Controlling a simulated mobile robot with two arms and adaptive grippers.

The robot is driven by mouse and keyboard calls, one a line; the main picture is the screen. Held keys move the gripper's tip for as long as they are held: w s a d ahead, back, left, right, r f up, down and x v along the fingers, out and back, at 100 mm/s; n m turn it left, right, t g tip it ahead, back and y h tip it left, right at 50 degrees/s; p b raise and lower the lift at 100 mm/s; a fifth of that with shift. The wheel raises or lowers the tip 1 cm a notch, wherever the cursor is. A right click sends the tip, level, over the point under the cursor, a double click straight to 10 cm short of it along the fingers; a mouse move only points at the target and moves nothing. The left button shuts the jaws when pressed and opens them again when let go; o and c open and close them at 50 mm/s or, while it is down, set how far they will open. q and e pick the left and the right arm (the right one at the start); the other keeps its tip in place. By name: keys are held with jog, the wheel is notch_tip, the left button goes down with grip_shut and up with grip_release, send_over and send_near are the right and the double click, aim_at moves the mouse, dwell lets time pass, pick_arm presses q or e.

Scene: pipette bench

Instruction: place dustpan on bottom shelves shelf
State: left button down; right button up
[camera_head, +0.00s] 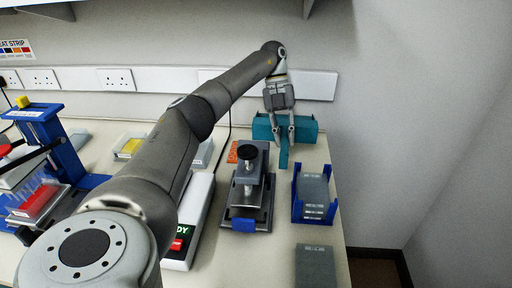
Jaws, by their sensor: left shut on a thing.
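The teal dustpan (303,130) is at the back right of the bench, near the wall. Its handle points toward the camera. My left gripper (284,138) reaches down over it with its fingers on either side of the handle and is shut on it. The gripper and fingers hide part of the dustpan. I cannot tell whether the dustpan touches the bench. Shelf undersides (240,9) show only at the top edge; which one is the bottom shelf cannot be told. My right gripper is not in view.
A blue bin of grey boxes (314,192) stands right of a dark press-like device (248,190). A grey box (315,265) lies at the front right. Blue lab equipment (60,150) fills the left. The bench (285,255) ends at the right, with open floor beyond.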

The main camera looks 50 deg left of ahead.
pick_arm(q)
jog(key=shift+f+p, duration=0.6)
jog(key=shift+f, duration=4.1)
jog(key=c, duration=1.6)
grip_release()
jog(key=shift+c, duration=0.2)
jog(key=shift+r, duration=0.1)
